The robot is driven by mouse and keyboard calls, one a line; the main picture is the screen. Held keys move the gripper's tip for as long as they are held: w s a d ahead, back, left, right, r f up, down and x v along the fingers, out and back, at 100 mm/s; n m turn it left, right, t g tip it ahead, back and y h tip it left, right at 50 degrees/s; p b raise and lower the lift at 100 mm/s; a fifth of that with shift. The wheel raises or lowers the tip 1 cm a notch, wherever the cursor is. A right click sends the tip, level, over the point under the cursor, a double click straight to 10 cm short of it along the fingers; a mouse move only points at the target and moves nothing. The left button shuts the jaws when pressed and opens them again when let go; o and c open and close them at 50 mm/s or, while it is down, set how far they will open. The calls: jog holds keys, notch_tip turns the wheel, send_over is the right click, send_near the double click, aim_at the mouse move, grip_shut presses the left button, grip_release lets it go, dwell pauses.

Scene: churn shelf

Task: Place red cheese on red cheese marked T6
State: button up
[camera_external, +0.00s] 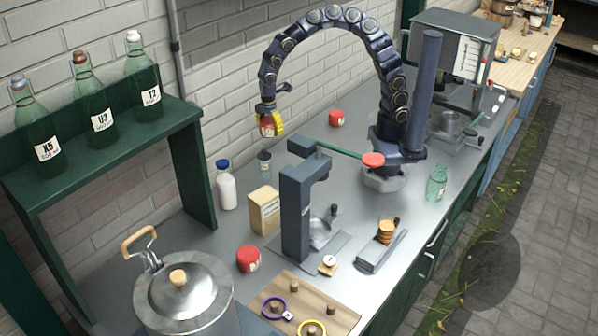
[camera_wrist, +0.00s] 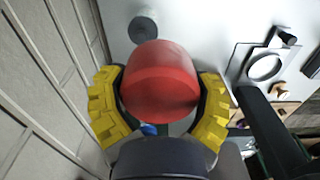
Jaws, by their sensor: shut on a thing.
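My gripper (camera_external: 270,122) is shut on a red cheese (camera_external: 267,128), held high above the counter near the brick wall. In the wrist view the held red cheese (camera_wrist: 160,82) sits between the yellow finger pads, which touch its sides. A second red cheese (camera_external: 337,118) stands on the counter at the back, right of my gripper. A third red cheese (camera_external: 248,259) stands at the front, beside the wooden board. Both have pale labels too small to read, so I cannot tell which is marked T6.
A dark press (camera_external: 295,205) with a green lever rises nearby. A metal pot (camera_external: 183,300) is at front left.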

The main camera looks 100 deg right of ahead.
jog(key=w+d+r+m, duration=0.2)
jog(key=w+r+m, duration=0.2)
jog(key=r+m, duration=0.5)
jog(key=n, duration=1.9)
send_over(248, 253)
notch_tip(248, 253, down, 18)
jog(key=shift+f, duration=2.15)
jog(key=shift+f, duration=0.15)
